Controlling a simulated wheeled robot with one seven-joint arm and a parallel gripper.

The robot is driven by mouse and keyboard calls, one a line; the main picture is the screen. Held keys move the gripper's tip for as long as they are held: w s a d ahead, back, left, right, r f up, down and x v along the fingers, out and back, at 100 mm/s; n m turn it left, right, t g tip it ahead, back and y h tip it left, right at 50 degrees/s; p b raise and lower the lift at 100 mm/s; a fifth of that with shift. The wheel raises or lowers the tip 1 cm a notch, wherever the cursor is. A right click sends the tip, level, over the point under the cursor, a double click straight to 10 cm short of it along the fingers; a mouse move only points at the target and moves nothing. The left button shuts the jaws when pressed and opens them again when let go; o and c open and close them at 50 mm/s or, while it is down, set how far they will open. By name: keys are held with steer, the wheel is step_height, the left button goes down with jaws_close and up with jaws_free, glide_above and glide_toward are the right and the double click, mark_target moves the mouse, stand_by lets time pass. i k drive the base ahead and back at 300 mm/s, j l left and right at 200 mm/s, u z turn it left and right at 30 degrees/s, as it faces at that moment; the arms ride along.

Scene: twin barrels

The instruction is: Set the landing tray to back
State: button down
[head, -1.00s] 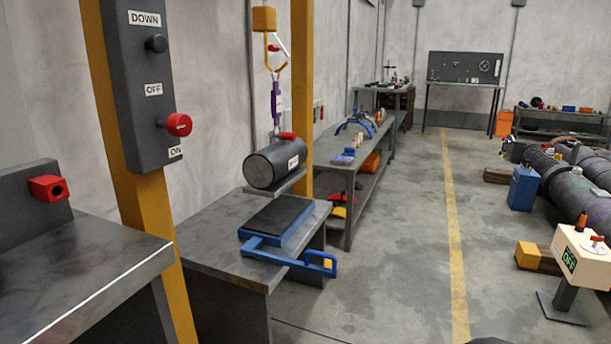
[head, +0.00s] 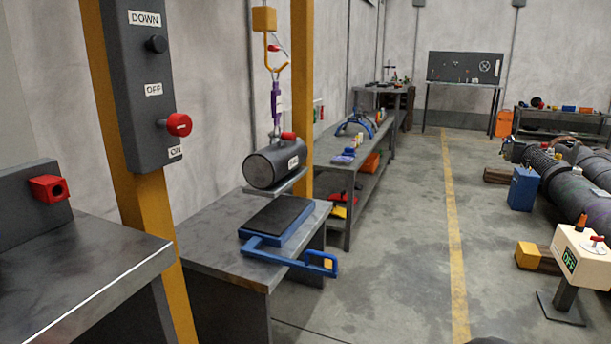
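The landing tray (head: 297,229) is a blue frame with a dark pad (head: 277,215), lying on a grey metal table (head: 205,237). Its blue handle (head: 320,263) sticks out past the table's right front edge and has a yellow patch. A dark cylinder (head: 272,165) with a red part on top hangs from a hook (head: 275,62) above and behind the tray. A thin grey plate (head: 277,182) is just under the cylinder. My gripper is not in view.
A yellow post with a control box (head: 139,85) and red knob (head: 178,124) stands at left. A grey bench (head: 70,270) fills the lower left. A pedestal box (head: 582,254) stands at right. The floor (head: 390,260) between is clear.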

mark_target(275, 223)
steer(key=i+l+u, duration=0.15)
steer(key=l+u, duration=0.25)
steer(key=l, duration=0.45)
steer(key=l+u, duration=0.35)
steer(key=l, duration=0.55)
steer(key=i+j+z, duration=0.1)
steer(key=i, duration=0.25)
steer(key=i+j+z, duration=0.15)
steer(key=i+j, duration=0.15)
